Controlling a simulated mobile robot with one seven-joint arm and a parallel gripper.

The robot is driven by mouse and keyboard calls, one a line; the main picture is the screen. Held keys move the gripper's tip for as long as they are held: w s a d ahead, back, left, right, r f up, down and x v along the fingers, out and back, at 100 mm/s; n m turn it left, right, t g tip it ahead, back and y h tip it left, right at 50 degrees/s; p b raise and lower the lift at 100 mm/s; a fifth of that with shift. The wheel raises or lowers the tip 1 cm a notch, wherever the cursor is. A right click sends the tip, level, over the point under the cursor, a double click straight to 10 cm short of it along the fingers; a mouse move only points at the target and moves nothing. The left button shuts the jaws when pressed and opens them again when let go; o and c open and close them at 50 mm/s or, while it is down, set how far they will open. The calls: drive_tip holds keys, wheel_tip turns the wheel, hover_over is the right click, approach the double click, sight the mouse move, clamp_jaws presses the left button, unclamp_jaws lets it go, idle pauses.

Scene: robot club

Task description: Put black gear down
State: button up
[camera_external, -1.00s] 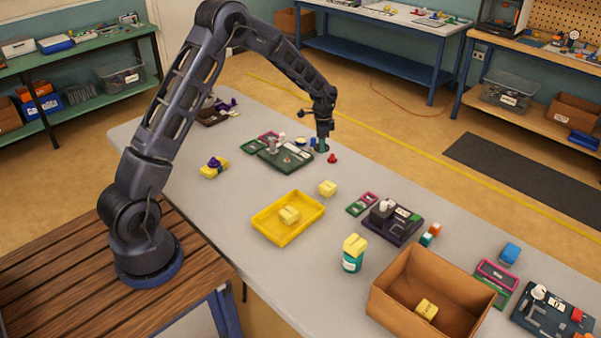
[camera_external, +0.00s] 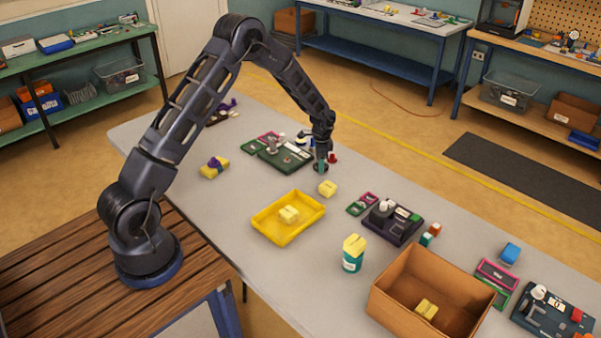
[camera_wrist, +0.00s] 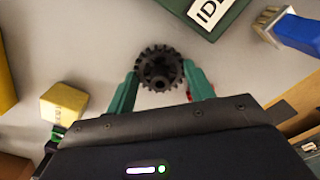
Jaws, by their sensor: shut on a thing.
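The black gear (camera_wrist: 158,68) is between the two green fingertips of my gripper (camera_wrist: 160,88) in the wrist view, and the fingers are shut on it. In the external view my gripper (camera_external: 321,166) is low over the grey table (camera_external: 225,235), to the right of the dark green board (camera_external: 284,158). The gear is small and dark there, at the fingertips. I cannot tell whether it touches the table.
A red piece (camera_external: 332,158) is just beside my gripper. A yellow block (camera_external: 327,188) is close in front, with a yellow tray (camera_external: 288,217) nearer. A purple device (camera_external: 393,221) and a cardboard box (camera_external: 432,295) stand to the right.

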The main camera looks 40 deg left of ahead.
drive_tip(key=shift+f, duration=0.1)
drive_tip(key=o, duration=1)
drive_tip(key=shift+c, duration=0.2)
